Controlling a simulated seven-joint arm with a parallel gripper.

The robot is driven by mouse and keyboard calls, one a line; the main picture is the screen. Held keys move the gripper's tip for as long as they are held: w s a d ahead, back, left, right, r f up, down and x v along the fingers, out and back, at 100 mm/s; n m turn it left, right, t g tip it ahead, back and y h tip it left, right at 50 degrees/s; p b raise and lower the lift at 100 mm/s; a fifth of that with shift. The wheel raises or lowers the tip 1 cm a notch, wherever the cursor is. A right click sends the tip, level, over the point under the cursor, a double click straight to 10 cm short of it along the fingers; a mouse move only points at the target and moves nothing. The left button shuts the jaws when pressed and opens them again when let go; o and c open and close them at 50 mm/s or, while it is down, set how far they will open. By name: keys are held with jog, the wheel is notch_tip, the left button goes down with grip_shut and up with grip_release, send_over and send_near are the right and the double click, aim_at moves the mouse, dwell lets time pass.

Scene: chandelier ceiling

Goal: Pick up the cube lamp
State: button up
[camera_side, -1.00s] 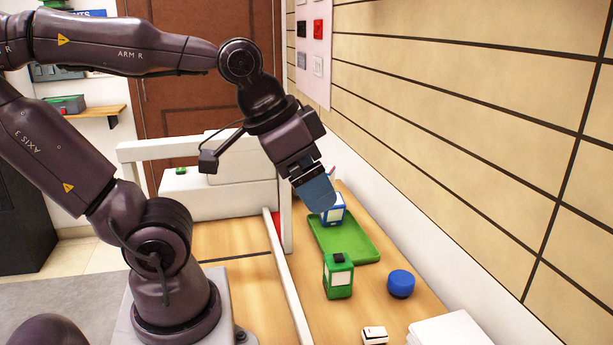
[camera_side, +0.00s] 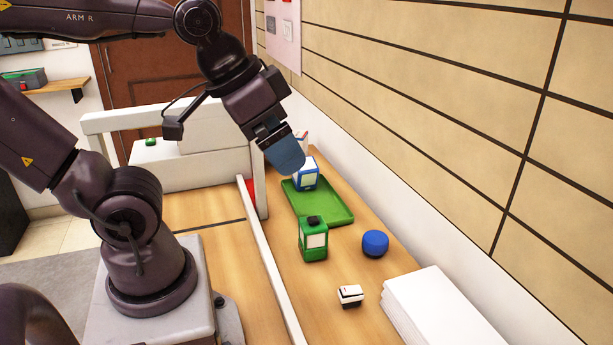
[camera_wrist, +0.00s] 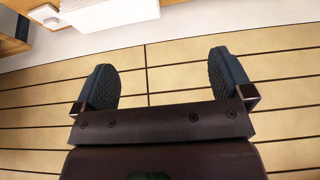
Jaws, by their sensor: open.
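Two box-shaped items with pale panels could be the cube lamp; I cannot tell which. A blue and white one (camera_side: 307,178) stands at the far end of the green tray (camera_side: 335,214), partly hidden by my gripper. A green one with a dark top (camera_side: 313,241) stands upright on the wooden table, just in front of the tray. My gripper (camera_side: 291,166) points down beside the blue one in the side view, with no clear contact. In the wrist view my gripper (camera_wrist: 164,75) is open, nothing between its fingers, facing the wall.
A blue rounded object (camera_side: 375,243) sits right of the green box. A small white and black item (camera_side: 350,295) and a white stack (camera_side: 437,310) lie nearer the camera. A white rail (camera_side: 268,265) borders the table's left; the tan wall (camera_side: 430,110) stands on the right.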

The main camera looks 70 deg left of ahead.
jog(key=w+a+f+m+g+y, duration=0.2)
jog(key=w+a+f+g+y, duration=0.3)
jog(key=w+a, duration=0.5)
jog(key=m+g+y, duration=0.4)
jog(key=m+y, duration=0.4)
send_near(306, 168)
jog(key=s+d+r, duration=0.4)
jog(key=d+r, duration=0.2)
jog(key=a+f+m+t+y, duration=0.1)
jog(key=f+m, duration=0.1)
jog(key=f, duration=0.1)
jog(key=w+a+f+m+t+y, duration=0.1)
jog(key=f+m+y, duration=0.1)
jog(key=f+m, duration=0.1)
jog(key=w+a+f+m+t+y, duration=0.1)
jog(key=a+f+m+y, duration=0.1)
jog(key=f+m, duration=0.1)
jog(key=shift+w+a+f, duration=0.1)
jog(key=shift+w+f, duration=0.15)
jog(key=shift+f, duration=0.65)
jog(key=a, duration=1.2)
jog(key=shift+a, duration=0.4)
jog(key=c, duration=1.2)
